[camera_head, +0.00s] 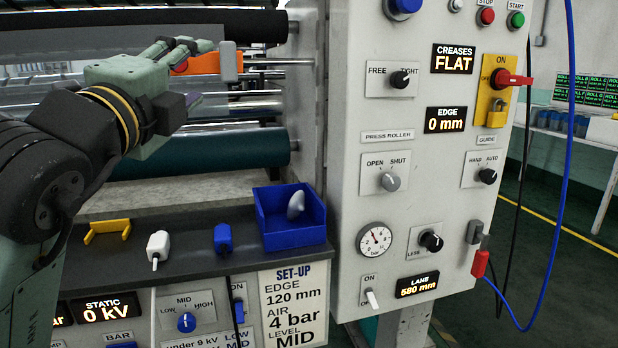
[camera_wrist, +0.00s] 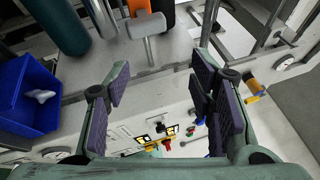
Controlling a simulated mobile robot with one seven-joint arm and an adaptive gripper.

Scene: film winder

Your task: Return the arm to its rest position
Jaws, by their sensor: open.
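My gripper (camera_head: 185,75) is at the upper left in the head view, raised in front of the rollers of the film winder. Its fingers point right, toward an orange block with a grey handle (camera_head: 228,62). In the wrist view my gripper (camera_wrist: 162,105) shows its two dark-padded fingers well apart with nothing between them. The grey handle (camera_wrist: 146,25) lies beyond the fingers in that view, apart from them. The control panel (camera_wrist: 140,125) shows between and behind the fingers.
A blue bin (camera_head: 290,238) with a grey piece in it stands on the dark shelf (camera_head: 190,258), beside a blue plug (camera_head: 222,238), a white plug (camera_head: 158,246) and a yellow bracket (camera_head: 107,230). The tall control panel (camera_head: 420,190) stands right of the rollers. A teal roller (camera_head: 215,152) runs behind my gripper.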

